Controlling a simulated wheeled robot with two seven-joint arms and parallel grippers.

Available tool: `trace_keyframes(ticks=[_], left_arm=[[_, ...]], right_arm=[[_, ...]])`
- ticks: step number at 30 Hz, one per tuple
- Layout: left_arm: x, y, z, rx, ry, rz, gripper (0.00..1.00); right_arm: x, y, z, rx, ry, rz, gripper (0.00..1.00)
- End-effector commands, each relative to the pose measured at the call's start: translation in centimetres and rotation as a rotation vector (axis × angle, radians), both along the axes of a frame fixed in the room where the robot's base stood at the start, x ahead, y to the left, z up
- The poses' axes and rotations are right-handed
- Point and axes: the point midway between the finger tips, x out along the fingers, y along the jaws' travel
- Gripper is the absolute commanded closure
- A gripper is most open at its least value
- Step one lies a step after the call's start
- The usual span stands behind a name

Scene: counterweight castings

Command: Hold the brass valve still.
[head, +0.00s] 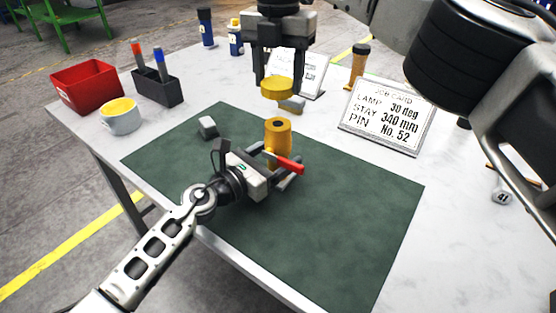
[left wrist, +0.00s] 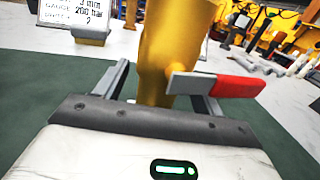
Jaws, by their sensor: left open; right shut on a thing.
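The brass valve (head: 278,132) stands upright on the dark green mat (head: 345,205), with its red lever (head: 289,164) pointing right. It also fills the upper middle of the left wrist view (left wrist: 172,50), its top cut off. My left gripper (head: 281,165) is open, with its fingers on either side of the valve's lower body. Part of the far finger is hidden behind the valve and lever. My right gripper (head: 279,84) is above the valve, shut on a round brass piece (head: 277,88). A clear gap shows between that piece and the valve.
A job card (head: 387,115) stands right of the mat. A small grey block (head: 207,127) lies on the mat's back left. The mat's right side is clear.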

Motion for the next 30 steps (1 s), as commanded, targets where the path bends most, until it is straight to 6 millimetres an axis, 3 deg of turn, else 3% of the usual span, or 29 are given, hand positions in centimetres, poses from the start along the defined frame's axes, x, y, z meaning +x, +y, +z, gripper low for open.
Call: trace_keyframes(ticks=[10,11,18,23,30], left_arm=[[0.3,-0.2,0.0,0.001,-0.001,0.000,0.31],[0.3,-0.2,0.0,0.001,-0.001,0.000,0.37],[0.3,-0.2,0.1,0.000,-0.001,0.000,1.00],[0.3,-0.2,0.2,-0.002,-0.004,0.001,1.00],[0.3,-0.2,0.3,-0.003,-0.004,0.001,1.00]], right_arm=[[0.0,0.0,0.0,0.000,0.000,0.000,0.68],[0.0,0.0,0.0,0.000,0.000,0.000,0.68],[0.0,0.0,0.0,0.000,0.000,0.000,0.68],[0.0,0.0,-0.5,-0.001,0.001,0.000,0.68],[0.0,-0.1,-3.9,0.002,0.002,0.001,0.68]])
